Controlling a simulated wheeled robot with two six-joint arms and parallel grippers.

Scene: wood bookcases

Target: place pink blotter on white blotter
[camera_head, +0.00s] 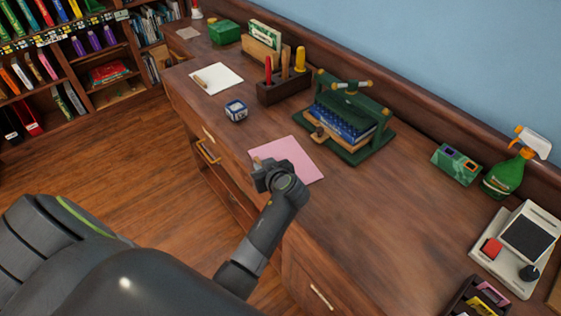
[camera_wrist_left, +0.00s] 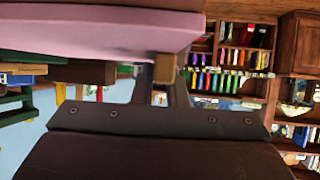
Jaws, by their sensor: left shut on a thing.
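The pink blotter (camera_head: 293,156) is a flat pink sheet near the front edge of the wooden counter. A small tan piece shows at its near left edge, by my left gripper (camera_head: 259,166). In the left wrist view the pink blotter (camera_wrist_left: 90,35) spans the top left, and the gripper (camera_wrist_left: 166,80) is shut on the tan piece at its edge. I cannot tell whether the blotter is raised off the counter. The white blotter (camera_head: 222,74) lies flat farther back along the counter, with a tan stick-like piece on its left side. My right gripper is not in view.
A small blue-and-white pot (camera_head: 236,111) stands between the two blotters. A dark tool holder (camera_head: 284,90) and a green press (camera_head: 350,140) stand behind. A green spray bottle (camera_head: 507,175) and a grey device (camera_head: 517,248) are at the right. Bare counter lies around the white blotter.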

